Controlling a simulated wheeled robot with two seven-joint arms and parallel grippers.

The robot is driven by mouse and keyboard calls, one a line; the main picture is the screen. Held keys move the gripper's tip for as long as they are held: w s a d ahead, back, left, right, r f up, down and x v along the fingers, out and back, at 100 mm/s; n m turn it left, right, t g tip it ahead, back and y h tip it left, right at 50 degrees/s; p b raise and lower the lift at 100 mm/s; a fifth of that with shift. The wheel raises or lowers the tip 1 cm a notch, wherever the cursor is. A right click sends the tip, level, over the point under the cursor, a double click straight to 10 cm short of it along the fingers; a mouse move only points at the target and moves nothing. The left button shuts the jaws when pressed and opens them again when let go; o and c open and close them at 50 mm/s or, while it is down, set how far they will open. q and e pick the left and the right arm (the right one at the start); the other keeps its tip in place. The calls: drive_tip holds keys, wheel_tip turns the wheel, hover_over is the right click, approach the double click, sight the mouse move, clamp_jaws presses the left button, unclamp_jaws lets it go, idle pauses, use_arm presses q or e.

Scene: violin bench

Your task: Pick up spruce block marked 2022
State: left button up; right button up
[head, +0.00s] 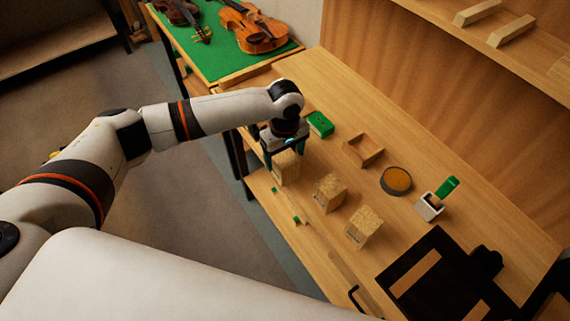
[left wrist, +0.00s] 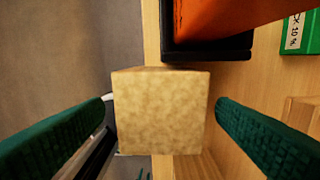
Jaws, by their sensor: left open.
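Three pale wooden blocks stand in a row along the front of the bench; any marking is too small to read in the head view. My left gripper (head: 285,154) is open, pointing down over the farthest block (head: 287,171). In the left wrist view that block (left wrist: 162,112) sits between the spread green fingers of my left gripper (left wrist: 163,110); no number shows on its visible face. I cannot tell whether either finger touches it. The middle block (head: 328,193) and the nearest block (head: 364,228) stand apart from the gripper. My right gripper is not in view.
A black-edged orange object (left wrist: 208,25) lies close to the block. Beyond are a green box (head: 320,124), a wooden tray (head: 350,152), a round dish (head: 396,181) and a white holder (head: 428,208) with a green-handled tool. A black mat (head: 440,262) lies at right.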

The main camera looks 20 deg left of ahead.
use_arm(q)
drive_tip(key=shift+f, duration=1.15)
drive_tip(key=c, duration=1.1)
drive_tip(key=shift+r, duration=0.1)
drive_tip(key=shift+c, duration=0.2)
